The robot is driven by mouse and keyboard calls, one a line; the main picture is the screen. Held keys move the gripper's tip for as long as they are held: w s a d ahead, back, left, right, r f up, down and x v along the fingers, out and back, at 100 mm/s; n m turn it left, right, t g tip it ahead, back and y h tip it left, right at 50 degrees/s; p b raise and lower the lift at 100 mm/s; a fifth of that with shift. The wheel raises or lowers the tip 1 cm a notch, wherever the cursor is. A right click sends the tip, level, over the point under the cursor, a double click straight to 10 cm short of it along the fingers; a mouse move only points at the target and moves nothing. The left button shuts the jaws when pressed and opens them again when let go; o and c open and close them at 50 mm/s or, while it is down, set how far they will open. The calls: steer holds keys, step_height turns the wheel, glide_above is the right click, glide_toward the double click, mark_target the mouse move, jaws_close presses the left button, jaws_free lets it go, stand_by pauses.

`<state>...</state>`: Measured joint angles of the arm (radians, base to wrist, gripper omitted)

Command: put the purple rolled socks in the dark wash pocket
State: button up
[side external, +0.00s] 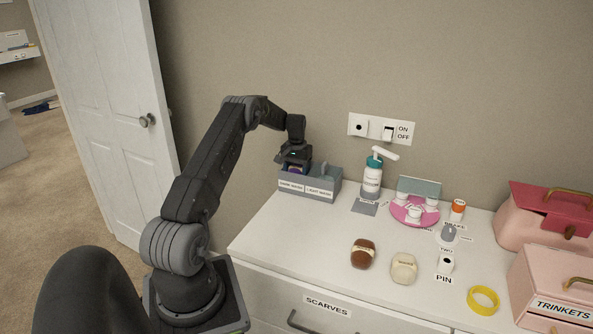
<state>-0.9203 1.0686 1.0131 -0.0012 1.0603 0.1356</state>
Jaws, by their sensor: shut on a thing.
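My gripper (293,160) points down over the left part of the grey divided box (325,192) at the back left of the white dresser top. It is shut on the purple rolled socks (296,169), of which only a small purple patch shows. The socks are at the opening of the left pocket, whose front label appears to read dark wash; the right pocket's label appears to read light wash. The gripper and the box wall hide most of the socks. I cannot tell whether they touch the pocket floor.
A teal and white pump bottle (372,175) stands right of the box. Brown (362,254) and cream (403,268) rolled items lie in front. A pink tray (414,213), yellow ring (482,300) and pink boxes (548,220) are farther right. The front-left dresser top is clear.

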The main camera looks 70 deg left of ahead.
steer(key=o, duration=1)
step_height(320, 180, up, 14)
steer(key=shift+w+d, duration=0.1)
steer(key=d+r+m+t, duration=0.1)
steer(key=d+r, duration=0.4)
steer(key=d, duration=0.5)
steer(key=d+r+m+t+y, duration=0.1)
steer(key=d+r+m, duration=0.1)
steer(key=d+r, duration=0.5)
steer(key=d+r+m, duration=0.1)
steer(key=d+r, duration=0.2)
steer(key=d, duration=0.9)
steer(key=s+d+f+m+t, duration=0.1)
steer(key=s+d+f+m, duration=0.1)
steer(key=s+d, duration=0.7)
steer(key=s+d+f+m+t+h, duration=0.1)
steer(key=s+d+f+m+t, duration=0.1)
steer(key=s+d, duration=0.8)
steer(key=shift+s+d+f+m+t, duration=0.15)
steer(key=shift+d+m+t, duration=0.15)
steer(key=shift+m, duration=0.2)
